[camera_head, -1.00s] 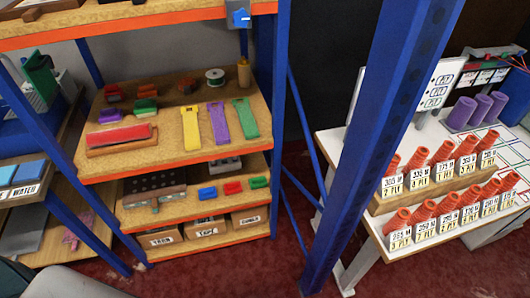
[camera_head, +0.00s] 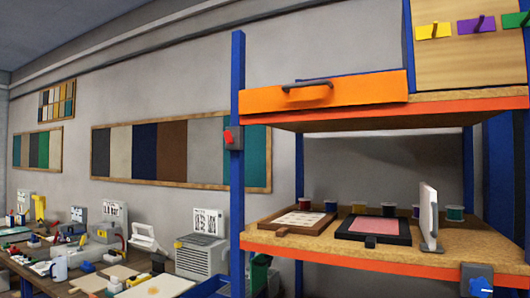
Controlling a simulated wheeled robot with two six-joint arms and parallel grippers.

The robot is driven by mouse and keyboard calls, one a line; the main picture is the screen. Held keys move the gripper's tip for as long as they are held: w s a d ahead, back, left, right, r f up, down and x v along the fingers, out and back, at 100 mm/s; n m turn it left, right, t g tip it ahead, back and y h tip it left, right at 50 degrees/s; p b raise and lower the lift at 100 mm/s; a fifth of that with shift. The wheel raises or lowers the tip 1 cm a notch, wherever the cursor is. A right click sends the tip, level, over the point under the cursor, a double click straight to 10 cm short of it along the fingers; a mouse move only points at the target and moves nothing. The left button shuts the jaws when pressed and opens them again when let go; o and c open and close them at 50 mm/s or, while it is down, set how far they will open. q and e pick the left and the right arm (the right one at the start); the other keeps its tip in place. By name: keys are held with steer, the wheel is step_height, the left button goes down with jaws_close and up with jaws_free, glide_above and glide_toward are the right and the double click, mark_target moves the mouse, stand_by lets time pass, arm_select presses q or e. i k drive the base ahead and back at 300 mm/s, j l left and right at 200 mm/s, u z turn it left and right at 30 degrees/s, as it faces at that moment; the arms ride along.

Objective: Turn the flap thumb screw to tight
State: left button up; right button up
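An orange flap-like panel (camera_head: 330,94) with a dark curved handle (camera_head: 307,84) spans the front of the upper shelf. A small red piece (camera_head: 228,137) sits on a grey block on the left blue post, below and left of the panel. A blue knob (camera_head: 481,287) on a grey block shows at the lower right, partly cut off by the frame's bottom edge. I cannot tell which of these, if either, is the flap thumb screw, nor how far it is turned. Neither of my grippers is in view.
The middle shelf (camera_head: 400,262) holds framed trays, several spools and an upright white plate (camera_head: 429,216). The blue post (camera_head: 238,190) stands at the rack's left. A cluttered workbench (camera_head: 80,284) runs along the left wall. Colour sample boards (camera_head: 181,152) hang above it.

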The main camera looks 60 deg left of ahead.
mark_target(230, 138)
steer(key=u, duration=2.05)
